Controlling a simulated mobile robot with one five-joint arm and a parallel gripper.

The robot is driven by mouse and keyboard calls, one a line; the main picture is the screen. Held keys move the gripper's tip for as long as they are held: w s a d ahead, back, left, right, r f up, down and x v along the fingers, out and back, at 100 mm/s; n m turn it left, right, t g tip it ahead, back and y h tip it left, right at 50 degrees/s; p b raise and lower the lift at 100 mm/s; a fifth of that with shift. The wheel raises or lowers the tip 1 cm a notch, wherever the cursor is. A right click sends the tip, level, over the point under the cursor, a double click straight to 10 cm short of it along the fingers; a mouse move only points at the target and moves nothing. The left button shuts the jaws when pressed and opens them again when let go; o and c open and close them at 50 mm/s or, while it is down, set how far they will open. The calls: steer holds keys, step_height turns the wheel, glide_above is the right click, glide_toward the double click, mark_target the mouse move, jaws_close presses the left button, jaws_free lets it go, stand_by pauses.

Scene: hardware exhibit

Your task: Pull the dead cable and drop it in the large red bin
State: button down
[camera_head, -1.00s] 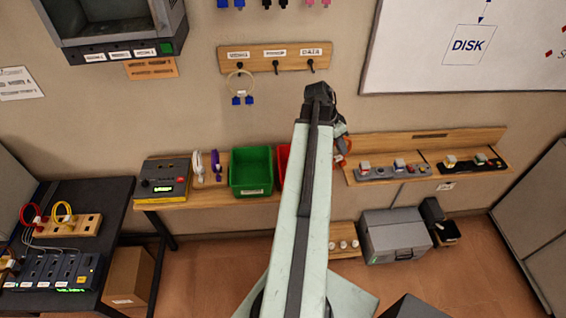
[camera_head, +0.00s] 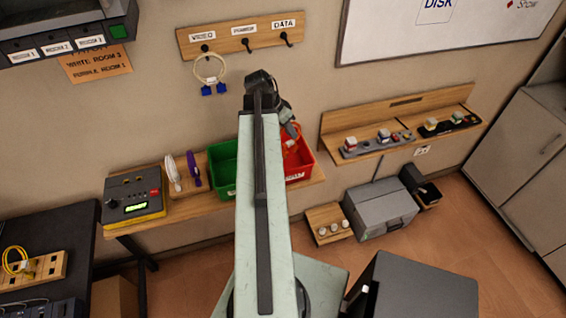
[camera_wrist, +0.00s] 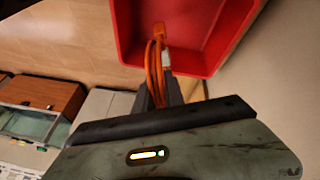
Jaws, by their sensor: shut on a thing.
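The red bin (camera_head: 301,166) stands on the wooden shelf, right of the green bin, partly hidden behind my arm. It also shows in the wrist view (camera_wrist: 207,66), at the top. My gripper (camera_head: 290,130) is at the bin's opening in the head view. It is shut on a looped orange cable (camera_wrist: 153,68), which also shows in the head view (camera_head: 291,146). The cable's orange end and a pale connector appear against the bin's inside. I cannot tell whether the cable touches the bin.
The green bin (camera_head: 223,168) is left of my arm. A yellow-and-grey tester (camera_head: 135,199) sits farther left. A wall shelf (camera_head: 400,122) with small parts is to the right. A grey case (camera_head: 380,209) stands on the floor. A cable with blue plugs (camera_head: 210,71) hangs from a hook.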

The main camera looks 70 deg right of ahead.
mark_target(292, 142)
step_height(292, 142, down, 4)
steer(key=b, duration=0.3)
steer(key=shift+f, duration=0.2)
steer(key=shift+s+r, duration=0.1)
steer(key=shift+r, duration=0.05)
steer(key=c, duration=1.3)
jaws_free()
steer(key=shift+c, duration=0.2)
steer(key=p+v, duration=0.7)
steer(key=v, duration=0.1)
steer(key=shift+r, duration=0.1)
steer(key=shift+f, duration=0.2)
